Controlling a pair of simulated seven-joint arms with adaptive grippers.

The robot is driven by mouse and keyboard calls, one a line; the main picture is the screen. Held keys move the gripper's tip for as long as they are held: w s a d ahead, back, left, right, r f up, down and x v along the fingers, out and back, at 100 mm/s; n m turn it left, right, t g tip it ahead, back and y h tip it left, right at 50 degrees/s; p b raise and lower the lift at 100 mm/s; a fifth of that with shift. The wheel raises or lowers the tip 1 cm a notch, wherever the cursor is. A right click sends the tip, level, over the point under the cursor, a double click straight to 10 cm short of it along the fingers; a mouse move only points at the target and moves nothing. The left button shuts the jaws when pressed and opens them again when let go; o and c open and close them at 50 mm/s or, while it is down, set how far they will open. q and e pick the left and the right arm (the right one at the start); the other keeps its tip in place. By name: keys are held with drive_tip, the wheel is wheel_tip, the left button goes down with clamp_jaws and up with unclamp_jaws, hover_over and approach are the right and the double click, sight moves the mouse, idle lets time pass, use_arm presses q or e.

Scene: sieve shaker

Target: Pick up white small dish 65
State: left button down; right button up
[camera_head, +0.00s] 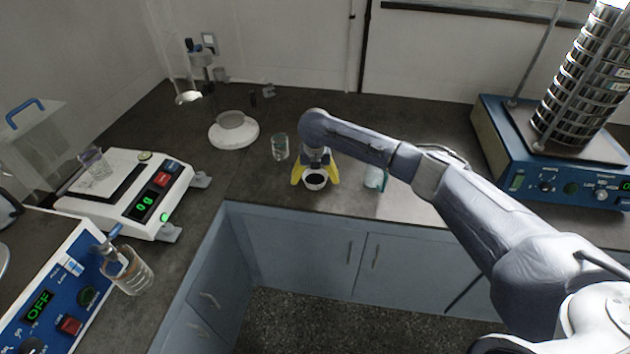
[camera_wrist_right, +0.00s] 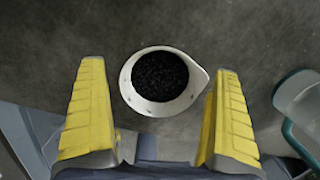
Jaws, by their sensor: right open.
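The white small dish (camera_head: 315,181) stands on the dark counter near its front edge, below my right gripper. In the right wrist view the dish (camera_wrist_right: 160,82) is a round white bowl with a small pointed spout and dark granular contents. My right gripper (camera_head: 315,176) has its yellow fingers spread, one on each side of the dish. In the right wrist view the open fingers (camera_wrist_right: 158,115) show empty space between them, with the dish in line with the gap. I cannot tell whether the fingers touch the dish. My left gripper is not in view.
A glass beaker (camera_head: 280,147) stands left of the dish, and a pale greenish cup (camera_head: 375,179) stands close on its right. A sieve shaker (camera_head: 560,150) is at the right.

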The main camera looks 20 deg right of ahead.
drive_tip(key=c, duration=1.3)
drive_tip(key=shift+c, duration=0.2)
